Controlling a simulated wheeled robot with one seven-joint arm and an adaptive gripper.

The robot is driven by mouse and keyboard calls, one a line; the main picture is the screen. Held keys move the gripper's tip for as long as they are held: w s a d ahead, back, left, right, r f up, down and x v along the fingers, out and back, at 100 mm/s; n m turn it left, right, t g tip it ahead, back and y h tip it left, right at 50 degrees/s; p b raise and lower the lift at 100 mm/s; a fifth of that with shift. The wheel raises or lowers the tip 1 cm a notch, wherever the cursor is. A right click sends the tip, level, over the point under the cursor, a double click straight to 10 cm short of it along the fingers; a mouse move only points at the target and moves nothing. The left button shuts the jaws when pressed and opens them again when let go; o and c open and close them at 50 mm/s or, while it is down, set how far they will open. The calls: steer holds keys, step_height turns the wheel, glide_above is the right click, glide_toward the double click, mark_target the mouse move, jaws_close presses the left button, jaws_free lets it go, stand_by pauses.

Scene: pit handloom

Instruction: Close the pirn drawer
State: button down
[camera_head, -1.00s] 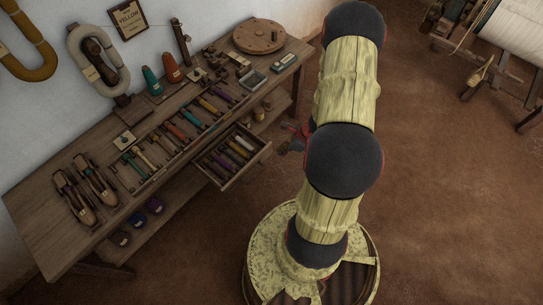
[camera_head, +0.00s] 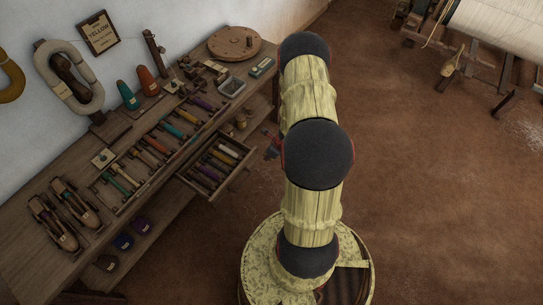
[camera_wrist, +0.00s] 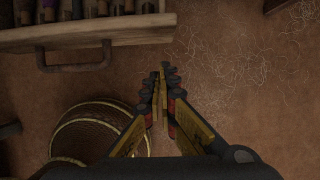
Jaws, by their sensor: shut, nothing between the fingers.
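The pirn drawer (camera_head: 245,158) is pulled out from under the front edge of the wooden bench and holds several coloured pirns. In the wrist view the drawer front (camera_wrist: 135,32) crosses the upper left, with its dark bar handle (camera_wrist: 75,66) below it. My gripper (camera_wrist: 162,72) is shut and empty. It is just below the drawer front and to the right of the handle, apart from the handle in the picture. In the head view my gripper (camera_head: 272,147) is a small shape beside the drawer, partly hidden behind my arm.
The bench (camera_head: 22,212) carries pirns in a rack, two shuttles (camera_head: 75,200), cones (camera_head: 128,95) and a round wooden disc (camera_head: 234,42). The loom (camera_head: 500,35) is at the upper right. Brown floor (camera_head: 430,190) is open on the right.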

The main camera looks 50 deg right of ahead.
steer(key=shift+w+r, duration=0.15)
steer(key=shift+w, duration=0.75)
steer(key=shift+w+r, duration=0.1)
steer(key=shift+w, duration=0.8)
